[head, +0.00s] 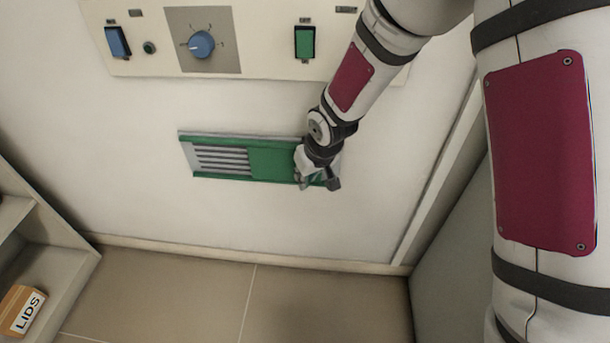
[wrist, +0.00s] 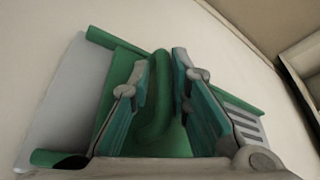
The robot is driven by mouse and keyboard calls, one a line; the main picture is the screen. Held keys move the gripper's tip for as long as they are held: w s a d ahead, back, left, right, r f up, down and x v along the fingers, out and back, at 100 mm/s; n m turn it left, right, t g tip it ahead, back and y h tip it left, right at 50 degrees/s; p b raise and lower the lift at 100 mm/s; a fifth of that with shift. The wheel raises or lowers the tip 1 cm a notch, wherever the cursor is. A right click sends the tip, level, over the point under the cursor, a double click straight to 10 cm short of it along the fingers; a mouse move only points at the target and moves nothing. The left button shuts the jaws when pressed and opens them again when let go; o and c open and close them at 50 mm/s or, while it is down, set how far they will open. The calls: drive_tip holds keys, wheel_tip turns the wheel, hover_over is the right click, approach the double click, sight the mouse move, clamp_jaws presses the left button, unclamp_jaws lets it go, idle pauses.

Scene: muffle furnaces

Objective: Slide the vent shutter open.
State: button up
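The vent shutter is a green panel (head: 272,160) in green rails on the white furnace front. In the head view, grey slats (head: 222,160) show bare to its left. My gripper (head: 316,180) is at the panel's right part and hides that end. In the wrist view, the upright green handle (wrist: 155,100) of the shutter stands between the two teal-padded fingers of my gripper (wrist: 162,75). Gaps show beside the handle, so the fingers look open around it. Some slats (wrist: 243,118) show at the right there, and a bare grey strip (wrist: 72,100) at the left.
Above the vent is a control panel with a blue switch (head: 117,41), a blue knob (head: 202,44) and a green switch (head: 305,42). A shelf (head: 55,262) with an orange box labelled LIDS (head: 22,310) stands at lower left. The wall around the vent is clear.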

drive_tip(key=shift+d, duration=0.1)
idle(0.3)
drive_tip(key=v, duration=1.2)
